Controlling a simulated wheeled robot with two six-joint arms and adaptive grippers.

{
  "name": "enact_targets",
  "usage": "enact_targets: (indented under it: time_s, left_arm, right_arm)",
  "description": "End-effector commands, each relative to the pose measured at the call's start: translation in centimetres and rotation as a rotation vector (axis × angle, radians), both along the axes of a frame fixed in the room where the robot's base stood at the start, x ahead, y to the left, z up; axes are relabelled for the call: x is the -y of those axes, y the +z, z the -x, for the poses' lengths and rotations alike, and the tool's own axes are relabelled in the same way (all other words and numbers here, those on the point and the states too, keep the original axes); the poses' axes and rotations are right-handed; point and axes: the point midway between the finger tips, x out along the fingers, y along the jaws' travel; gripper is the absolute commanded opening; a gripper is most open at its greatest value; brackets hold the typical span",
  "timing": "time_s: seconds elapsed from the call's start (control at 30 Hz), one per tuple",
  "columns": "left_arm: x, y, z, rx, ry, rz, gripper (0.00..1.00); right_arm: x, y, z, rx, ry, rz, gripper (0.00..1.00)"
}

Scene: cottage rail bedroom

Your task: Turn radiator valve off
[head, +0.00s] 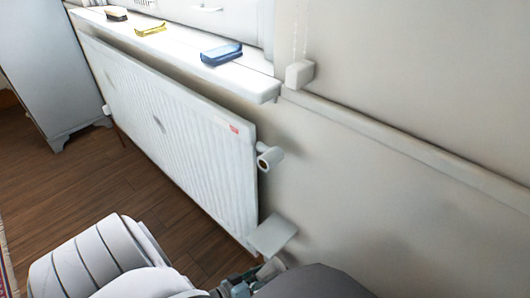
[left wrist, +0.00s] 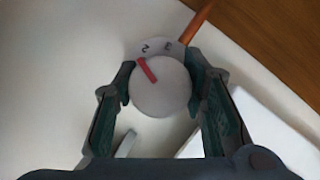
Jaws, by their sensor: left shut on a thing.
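The white radiator (head: 165,125) hangs on the wall below the window sill. In the left wrist view, the round white valve knob (left wrist: 163,98) with a red pointer mark sits between the fingers of my left gripper (left wrist: 162,78). The gripper is shut on the knob, a finger on each side. The red mark points up and left, close to a digit that looks like 2; another digit shows right of it. In the head view my left gripper (head: 243,284) is low, by the radiator's lower right end, partly hidden by my arm. My right gripper is not in view.
A blue item (head: 221,54), a yellow item (head: 150,29) and a dark item (head: 116,14) lie on the window sill (head: 185,48). A white plate (head: 272,236) is at the radiator's lower corner. A white cabinet (head: 45,70) stands left. Wooden floor is clear between.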

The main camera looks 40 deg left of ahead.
Motion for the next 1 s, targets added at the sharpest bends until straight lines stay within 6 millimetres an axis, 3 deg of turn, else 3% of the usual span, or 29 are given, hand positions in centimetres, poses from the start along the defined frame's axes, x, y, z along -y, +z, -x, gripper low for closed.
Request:
enact_targets:
  time_s: [0.27, 0.3, 0.4, 0.77, 1.0]
  left_arm:
    - [0.1, 0.1, 0.0, 0.003, -0.002, 0.007, 0.1]
    - [0.1, 0.1, 0.0, 0.004, -0.002, 0.007, 0.41]
    - [0.1, 0.1, 0.0, 0.003, -0.002, 0.007, 0.57]
    - [0.0, 0.1, 0.2, 0.002, -0.001, 0.004, 0.58]
    - [-0.5, 0.8, 2.6, 0.001, -0.003, 0.002, 0.58]
  right_arm:
    - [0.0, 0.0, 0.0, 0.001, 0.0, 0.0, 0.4]
    - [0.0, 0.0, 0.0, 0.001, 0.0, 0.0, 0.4]
    - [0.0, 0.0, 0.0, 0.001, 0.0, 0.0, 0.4]
    - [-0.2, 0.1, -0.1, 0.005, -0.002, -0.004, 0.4]
    - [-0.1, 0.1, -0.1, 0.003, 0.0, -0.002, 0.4]
